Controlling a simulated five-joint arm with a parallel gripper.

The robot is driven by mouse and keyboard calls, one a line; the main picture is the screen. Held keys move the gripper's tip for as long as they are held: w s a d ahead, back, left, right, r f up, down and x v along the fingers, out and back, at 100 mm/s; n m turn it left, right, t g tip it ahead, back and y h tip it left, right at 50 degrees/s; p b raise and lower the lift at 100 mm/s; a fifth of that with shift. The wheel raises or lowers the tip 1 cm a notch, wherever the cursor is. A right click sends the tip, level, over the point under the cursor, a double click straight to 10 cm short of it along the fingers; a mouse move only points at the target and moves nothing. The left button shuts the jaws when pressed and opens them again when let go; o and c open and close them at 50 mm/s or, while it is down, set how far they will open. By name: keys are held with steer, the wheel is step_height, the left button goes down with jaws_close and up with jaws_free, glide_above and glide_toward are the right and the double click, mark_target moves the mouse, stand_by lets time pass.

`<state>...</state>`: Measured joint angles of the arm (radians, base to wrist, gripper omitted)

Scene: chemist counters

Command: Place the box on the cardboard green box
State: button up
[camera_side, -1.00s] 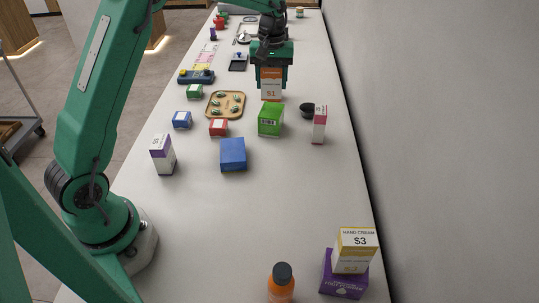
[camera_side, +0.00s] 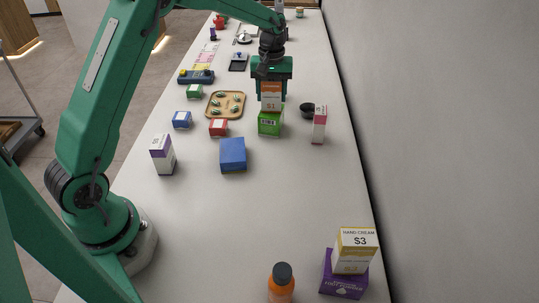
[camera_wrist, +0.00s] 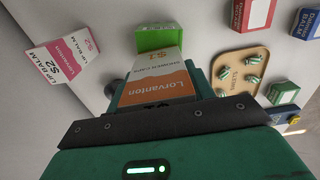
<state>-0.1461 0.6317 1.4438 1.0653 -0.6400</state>
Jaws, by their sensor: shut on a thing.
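My gripper (camera_side: 271,88) is shut on an upright orange and white box (camera_side: 271,97) marked S1. In the side view the box overlaps the top of the cardboard green box (camera_side: 270,125); whether it touches it I cannot tell. In the wrist view the held box (camera_wrist: 157,83) sticks out from my gripper, and the green box (camera_wrist: 160,37) shows beyond its far end. The green box stands on the counter.
A pink and white box (camera_side: 319,125) and a dark round jar (camera_side: 307,110) stand to the right. A tan tray (camera_side: 226,104), a red box (camera_side: 218,128) and a blue box (camera_side: 232,155) are to the left and front.

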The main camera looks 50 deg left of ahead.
steer(key=o, duration=1)
step_height(320, 180, up, 12)
steer(key=shift+f, duration=0.25)
steer(key=shift+r, duration=0.35)
